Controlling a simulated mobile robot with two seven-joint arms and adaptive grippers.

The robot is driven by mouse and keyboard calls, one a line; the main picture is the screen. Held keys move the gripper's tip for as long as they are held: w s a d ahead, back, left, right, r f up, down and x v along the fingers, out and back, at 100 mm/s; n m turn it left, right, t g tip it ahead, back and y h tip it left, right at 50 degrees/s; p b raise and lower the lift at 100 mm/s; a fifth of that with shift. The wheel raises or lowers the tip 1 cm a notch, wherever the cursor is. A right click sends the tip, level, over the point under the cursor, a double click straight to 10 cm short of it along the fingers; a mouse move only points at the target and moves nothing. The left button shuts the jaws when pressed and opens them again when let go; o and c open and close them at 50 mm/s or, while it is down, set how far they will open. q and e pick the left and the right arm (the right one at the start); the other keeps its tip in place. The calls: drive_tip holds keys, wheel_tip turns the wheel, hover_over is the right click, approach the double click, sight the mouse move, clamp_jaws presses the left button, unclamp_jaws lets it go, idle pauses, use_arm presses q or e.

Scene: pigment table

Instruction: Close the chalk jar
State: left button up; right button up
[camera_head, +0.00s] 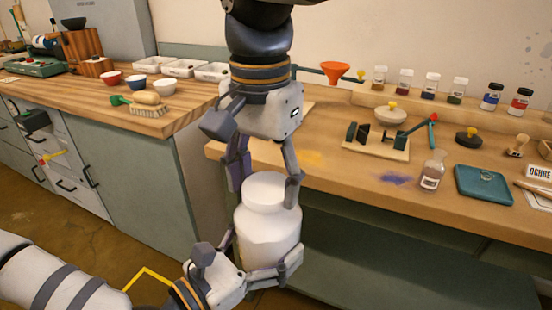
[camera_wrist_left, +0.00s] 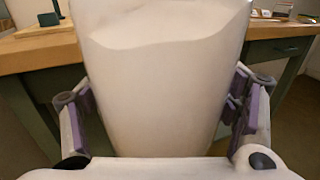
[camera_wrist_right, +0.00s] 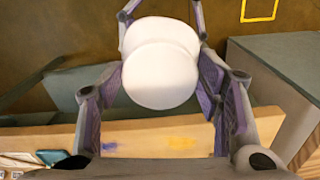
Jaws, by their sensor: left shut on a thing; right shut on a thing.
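The chalk jar (camera_head: 267,236) is white with a broad body and stands upright in the air in front of the right table. Its body fills the left wrist view (camera_wrist_left: 160,85). My left gripper (camera_head: 260,262), coming from the lower left, is shut around the body. The white round lid (camera_head: 264,187) sits on top of the jar with no visible gap; it also shows in the right wrist view (camera_wrist_right: 160,75). My right gripper (camera_head: 264,180) points down from above and is shut on the lid, one finger on each side. The seam between lid and jar is unclear.
The wooden table (camera_head: 330,160) behind the jar holds a stand (camera_head: 377,140), a glass bottle (camera_head: 433,170), a teal tray (camera_head: 484,185) and several small jars. The left counter (camera_head: 150,122) holds bowls, trays and a brush. The floor below the jar is clear.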

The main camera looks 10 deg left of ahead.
drive_tip(key=o, duration=0.8)
drive_tip(key=shift+r, duration=2.35)
drive_tip(key=shift+c, duration=0.5)
